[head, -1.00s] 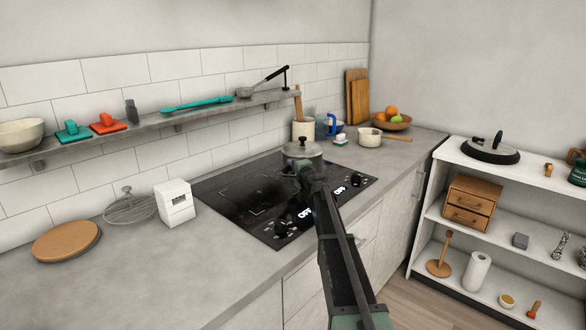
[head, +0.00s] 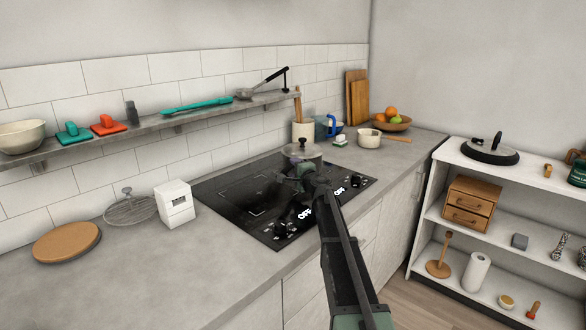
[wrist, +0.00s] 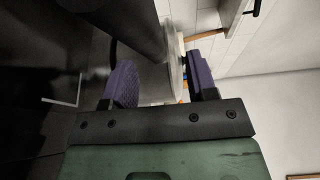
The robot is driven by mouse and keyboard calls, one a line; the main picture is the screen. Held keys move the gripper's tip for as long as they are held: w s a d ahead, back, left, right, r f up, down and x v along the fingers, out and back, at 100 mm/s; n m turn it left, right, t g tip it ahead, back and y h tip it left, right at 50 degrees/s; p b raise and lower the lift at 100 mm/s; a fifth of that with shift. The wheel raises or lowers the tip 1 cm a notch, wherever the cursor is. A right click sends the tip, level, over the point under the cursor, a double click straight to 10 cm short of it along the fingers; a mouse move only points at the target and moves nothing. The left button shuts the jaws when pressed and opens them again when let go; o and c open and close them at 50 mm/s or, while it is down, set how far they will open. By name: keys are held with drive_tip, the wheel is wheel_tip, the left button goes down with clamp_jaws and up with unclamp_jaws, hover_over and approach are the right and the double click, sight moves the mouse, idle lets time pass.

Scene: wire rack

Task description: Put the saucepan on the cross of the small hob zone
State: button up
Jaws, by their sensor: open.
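A grey lidded saucepan (head: 314,153) with a dark knob stands at the back right of the black hob (head: 230,199). My gripper (head: 298,171) is in front of it in the head view, and my arm hides its lower part. In the wrist view, my gripper (wrist: 160,85) is open, its purple-padded fingers apart. A thick dark bar (wrist: 125,25), which looks like a handle, and a grey curved surface show beyond the fingers. I cannot tell whether they touch. Thin pale markings (head: 262,209) show on the hob glass; I cannot make out which is the small zone's cross.
A white box (head: 174,204), wire cover (head: 130,208) and round board (head: 66,242) lie left of the hob. A utensil pot (head: 303,131), white pan (head: 369,139) and fruit bowl (head: 392,122) stand behind it. A wall shelf (head: 150,128) runs above. The front left counter is clear.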

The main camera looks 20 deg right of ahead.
drive_tip(key=s, duration=0.6)
drive_tip(key=s+d, duration=0.1)
drive_tip(key=s, duration=0.2)
drive_tip(key=shift+s+r, duration=0.1)
drive_tip(key=shift+s, duration=0.3)
drive_tip(key=shift+a, duration=0.15)
